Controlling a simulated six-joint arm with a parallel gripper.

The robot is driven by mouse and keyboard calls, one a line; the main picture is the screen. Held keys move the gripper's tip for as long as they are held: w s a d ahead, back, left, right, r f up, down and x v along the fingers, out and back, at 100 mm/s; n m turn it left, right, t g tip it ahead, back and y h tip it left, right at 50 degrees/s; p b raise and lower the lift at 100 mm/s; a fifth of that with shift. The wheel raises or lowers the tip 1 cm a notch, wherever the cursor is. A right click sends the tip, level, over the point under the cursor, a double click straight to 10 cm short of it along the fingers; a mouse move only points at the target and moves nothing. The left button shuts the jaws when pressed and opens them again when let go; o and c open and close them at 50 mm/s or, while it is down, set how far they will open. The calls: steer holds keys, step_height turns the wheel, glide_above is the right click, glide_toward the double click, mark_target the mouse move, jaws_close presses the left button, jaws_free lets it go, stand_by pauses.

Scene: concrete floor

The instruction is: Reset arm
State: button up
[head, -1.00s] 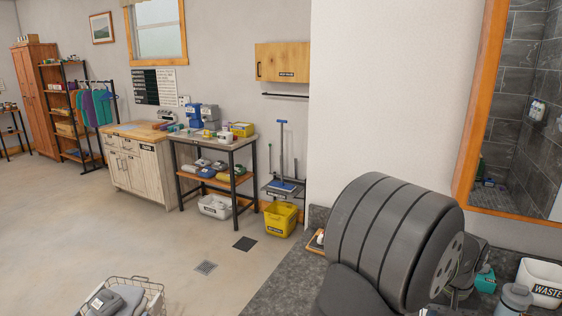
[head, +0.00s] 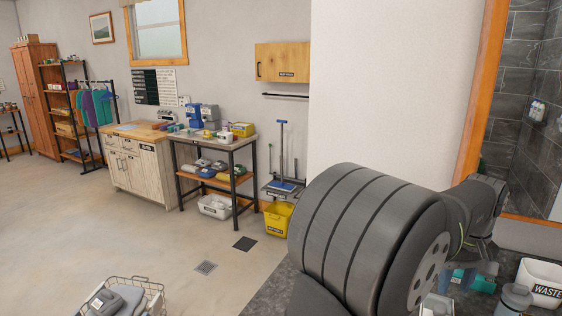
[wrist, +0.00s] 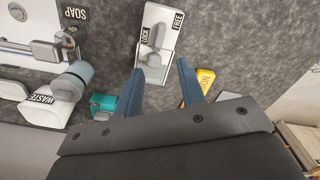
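My gripper (wrist: 160,68) shows in the wrist view as two blue fingers set apart, open, with nothing between them. Beyond the fingertips, a white plate (wrist: 156,26) marked LOCK and FREE lies on the dark grey counter, with a grey lever on it. I cannot tell the gap between fingertips and plate. In the head view my large grey arm links fill the lower right, and the gripper cannot be made out clearly.
On the counter (wrist: 110,68) are a white WASTE bin (wrist: 45,108), a grey-blue bottle (wrist: 72,80), a teal box (wrist: 103,104) and a yellow item (wrist: 205,80). A wire basket (head: 138,290) stands on the floor at lower left. Open floor (head: 100,230) lies left.

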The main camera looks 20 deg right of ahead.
step_height(320, 180, up, 3)
steer(key=shift+r, duration=0.1)
stand_by(0.4)
step_height(320, 180, down, 15)
steer(key=shift+f, duration=0.2)
steer(key=shift+f+m, duration=0.2)
steer(key=shift+m, duration=1)
steer(key=shift+r, duration=0.1)
